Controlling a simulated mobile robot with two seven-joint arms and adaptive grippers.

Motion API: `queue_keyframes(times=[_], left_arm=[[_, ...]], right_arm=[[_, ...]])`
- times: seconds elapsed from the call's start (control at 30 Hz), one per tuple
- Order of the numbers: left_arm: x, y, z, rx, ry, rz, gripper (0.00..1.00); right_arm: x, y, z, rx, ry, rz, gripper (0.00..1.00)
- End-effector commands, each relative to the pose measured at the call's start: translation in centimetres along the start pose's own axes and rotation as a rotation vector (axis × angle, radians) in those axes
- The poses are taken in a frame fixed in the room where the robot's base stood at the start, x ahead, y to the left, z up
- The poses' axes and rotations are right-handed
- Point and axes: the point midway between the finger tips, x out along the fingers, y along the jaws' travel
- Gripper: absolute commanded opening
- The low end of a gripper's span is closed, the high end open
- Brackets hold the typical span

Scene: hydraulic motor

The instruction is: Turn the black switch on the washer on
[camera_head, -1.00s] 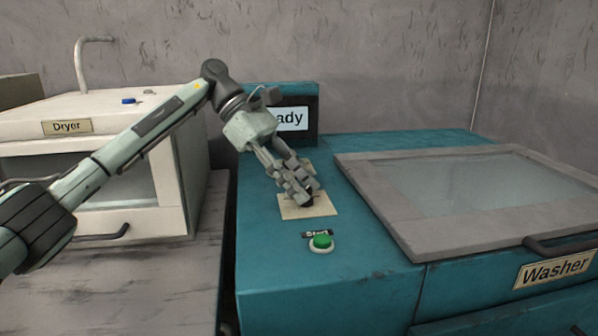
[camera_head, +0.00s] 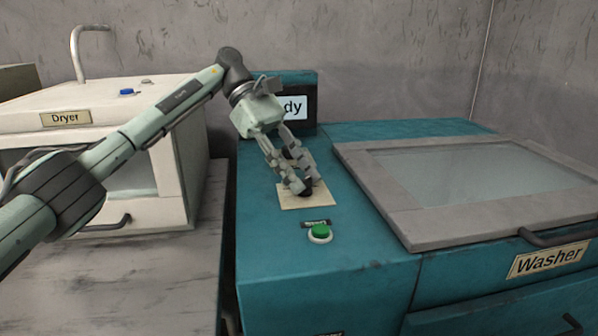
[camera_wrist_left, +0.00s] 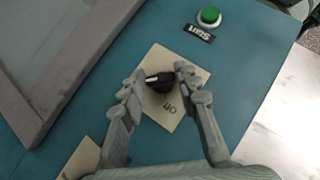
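The black switch (camera_wrist_left: 160,82) is a dark knob with a pale pointer line, on a cream plate (camera_wrist_left: 164,117) on the washer's teal top. Letters that look like "ON" or "OFF" are partly readable on the plate. My left gripper (camera_wrist_left: 159,79) has one finger on each side of the knob, close to it; whether both fingers touch it is unclear. In the head view the left gripper (camera_head: 307,188) points down over the plate (camera_head: 301,202) and partly hides the knob. The washer (camera_head: 340,275) is teal with a grey-framed glass lid (camera_head: 450,180). My right gripper is not in view.
A green button (camera_head: 320,232) labelled "Start" sits in front of the plate. A display box (camera_head: 292,80) with partly hidden lettering stands behind the gripper. A white dryer (camera_head: 110,215) stands on the left, under my left arm. A second cream plate (camera_wrist_left: 82,158) shows at the wrist view's lower edge.

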Motion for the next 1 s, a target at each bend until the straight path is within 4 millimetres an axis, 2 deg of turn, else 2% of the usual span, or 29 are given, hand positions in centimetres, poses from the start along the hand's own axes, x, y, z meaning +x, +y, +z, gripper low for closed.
queue_keyframes(times=[0.03, 0.13, 0.17, 0.47, 0.57, 0.8, 1.0], left_arm=[[0.0, 0.0, 0.0, 0.000, 0.000, -0.001, 0.38], [0.0, 0.0, 0.0, -0.001, 0.000, -0.001, 0.50], [0.0, 0.0, 0.0, -0.001, 0.000, 0.000, 0.52], [-0.2, 0.0, 0.0, -0.002, 0.000, 0.001, 0.52], [-1.2, 0.0, 0.0, -0.003, 0.001, 0.001, 0.52], [-5.3, 0.1, 0.1, -0.004, 0.000, 0.003, 0.52], [-7.0, 0.0, 0.0, -0.003, 0.002, -0.001, 0.52]], right_arm=[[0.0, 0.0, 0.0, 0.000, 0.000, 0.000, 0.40], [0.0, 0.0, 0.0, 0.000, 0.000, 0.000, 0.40], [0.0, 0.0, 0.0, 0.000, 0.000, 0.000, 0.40], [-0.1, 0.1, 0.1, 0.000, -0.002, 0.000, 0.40], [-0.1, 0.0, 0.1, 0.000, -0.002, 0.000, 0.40], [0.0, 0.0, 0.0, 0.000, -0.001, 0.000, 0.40], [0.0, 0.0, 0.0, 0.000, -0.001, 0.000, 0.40]])
